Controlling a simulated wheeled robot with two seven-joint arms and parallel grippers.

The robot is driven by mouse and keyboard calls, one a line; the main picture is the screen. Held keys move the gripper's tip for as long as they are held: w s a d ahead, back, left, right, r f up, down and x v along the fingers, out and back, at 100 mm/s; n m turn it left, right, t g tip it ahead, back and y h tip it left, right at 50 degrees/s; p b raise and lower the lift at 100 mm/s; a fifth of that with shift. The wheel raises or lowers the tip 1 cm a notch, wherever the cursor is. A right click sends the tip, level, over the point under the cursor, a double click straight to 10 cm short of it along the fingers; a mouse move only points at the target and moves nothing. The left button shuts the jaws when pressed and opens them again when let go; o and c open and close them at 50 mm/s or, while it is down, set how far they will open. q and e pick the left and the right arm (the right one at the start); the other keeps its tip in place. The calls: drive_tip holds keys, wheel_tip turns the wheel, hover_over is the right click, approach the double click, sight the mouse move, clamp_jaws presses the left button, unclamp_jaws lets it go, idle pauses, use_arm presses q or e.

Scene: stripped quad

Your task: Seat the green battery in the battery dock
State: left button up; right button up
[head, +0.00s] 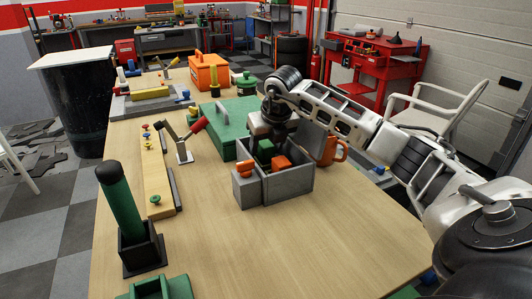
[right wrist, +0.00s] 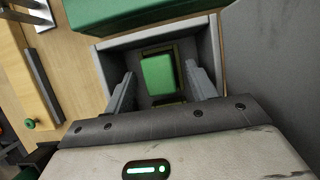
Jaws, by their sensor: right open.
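The green battery (right wrist: 158,75) is a green block inside a grey open-topped box (right wrist: 104,62). In the head view the battery (head: 265,150) shows in the grey box (head: 290,187), beside an orange block (head: 281,163). My right gripper (head: 272,135) is over the box, pointing down. In the right wrist view its fingers (right wrist: 160,88) are apart, one on each side of the battery, with gaps between. Nothing is held. I cannot tell which object is the battery dock. My left gripper is not in view.
A grey block with an orange top (head: 246,187) stands against the box. A green case (head: 226,128) lies behind it. A green cylinder (head: 120,205) stands in a black holder at front left. An orange mug (head: 333,150) is right of the box.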

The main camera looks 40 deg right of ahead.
drive_tip(key=shift+f, duration=0.2)
drive_tip(key=c, duration=1.2)
drive_tip(key=shift+w, duration=0.1)
drive_tip(key=shift+r, duration=0.2)
